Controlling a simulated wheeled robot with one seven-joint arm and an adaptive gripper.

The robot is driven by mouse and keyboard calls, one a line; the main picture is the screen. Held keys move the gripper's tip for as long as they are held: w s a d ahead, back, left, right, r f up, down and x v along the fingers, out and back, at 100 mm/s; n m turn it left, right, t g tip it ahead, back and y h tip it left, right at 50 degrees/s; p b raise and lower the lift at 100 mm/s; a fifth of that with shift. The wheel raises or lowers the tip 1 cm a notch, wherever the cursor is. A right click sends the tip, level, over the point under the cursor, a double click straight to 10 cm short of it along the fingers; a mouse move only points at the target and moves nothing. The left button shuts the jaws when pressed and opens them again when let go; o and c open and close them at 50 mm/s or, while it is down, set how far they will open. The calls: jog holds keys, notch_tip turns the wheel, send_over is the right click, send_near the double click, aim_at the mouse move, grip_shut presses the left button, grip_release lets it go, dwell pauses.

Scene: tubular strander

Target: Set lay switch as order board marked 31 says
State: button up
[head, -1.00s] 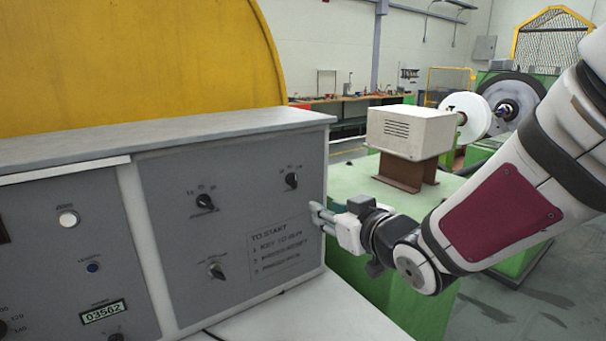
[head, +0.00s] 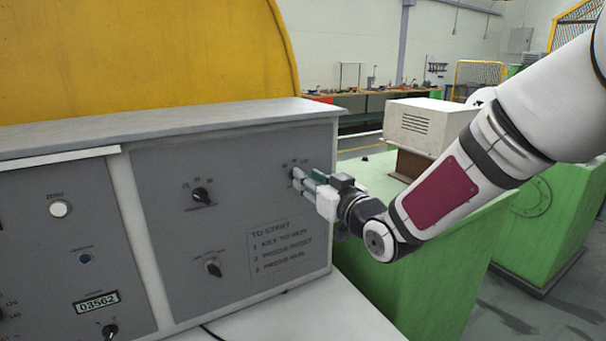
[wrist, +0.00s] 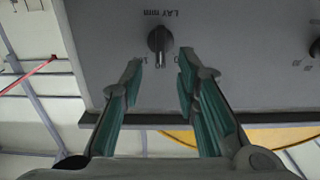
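The lay switch is a dark rotary knob (wrist: 160,40) under an upside-down label reading LAY mm in the wrist view. Its narrow end points down in that picture, towards the panel's top edge. Scale marks beside it are partly covered by my fingers. My gripper (wrist: 159,68) is open, its two green-padded fingers spread just short of the knob, one to each side. In the head view my gripper (head: 300,180) is at the panel's upper right and mostly hides this knob. No order board marked 31 shows in these views.
The grey panel (head: 165,255) also carries an upper-left knob (head: 201,195), a lower knob (head: 213,267) and a TO START notice (head: 282,245). A ledge (head: 180,128) overhangs its top. A beige box (head: 425,125) stands behind my arm.

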jog(key=shift+x, duration=1.85)
grip_shut()
